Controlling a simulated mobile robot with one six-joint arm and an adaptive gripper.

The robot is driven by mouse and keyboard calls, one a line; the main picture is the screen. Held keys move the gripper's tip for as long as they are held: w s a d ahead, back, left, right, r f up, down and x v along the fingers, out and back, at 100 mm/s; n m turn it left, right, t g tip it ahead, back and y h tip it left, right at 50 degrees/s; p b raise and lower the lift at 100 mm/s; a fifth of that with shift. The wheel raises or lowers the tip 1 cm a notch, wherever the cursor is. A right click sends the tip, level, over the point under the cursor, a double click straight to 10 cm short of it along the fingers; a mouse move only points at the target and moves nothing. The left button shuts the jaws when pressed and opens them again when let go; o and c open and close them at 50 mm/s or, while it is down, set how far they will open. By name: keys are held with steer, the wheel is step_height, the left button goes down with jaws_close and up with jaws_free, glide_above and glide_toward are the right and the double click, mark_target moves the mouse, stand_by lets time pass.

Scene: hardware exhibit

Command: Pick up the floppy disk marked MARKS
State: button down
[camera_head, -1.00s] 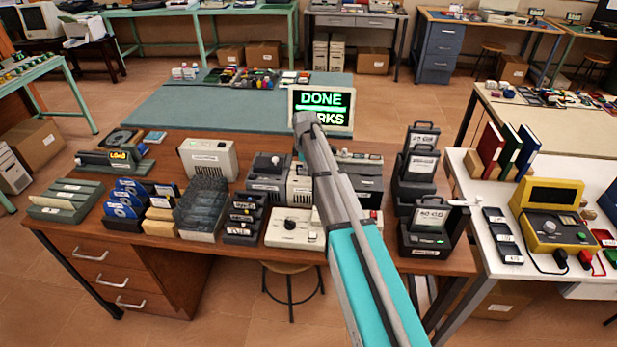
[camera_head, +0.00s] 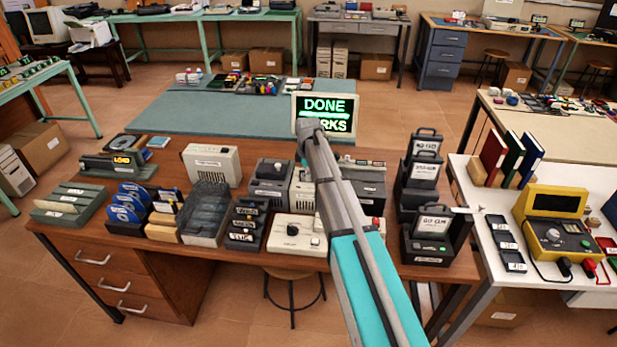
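A small monitor (camera_head: 343,104) at the back of the wooden desk shows green text, "DONE" above a word ending in "RKS"; my arm hides the start of that word. No floppy disk can be read as MARKS from here. A smoky clear box (camera_head: 205,212) stands at the front of the desk, its contents unclear. Beside it is a black rack (camera_head: 243,238) of dark labelled items, and on its other side a beige holder (camera_head: 162,233). My grey and teal arm reaches up across the desk's right half and ends in front of the monitor. My gripper's fingers do not show.
Blue discs (camera_head: 128,205) stand in a rack at the left, near a grey-green tray (camera_head: 70,203). A beige unit with a knob (camera_head: 297,235) and black labelled units (camera_head: 432,235) stand on the right. The teal mat (camera_head: 210,112) behind is mostly clear.

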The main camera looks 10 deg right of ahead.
steer(key=shift+r+p, duration=4.85)
steer(key=shift+r, duration=0.1)
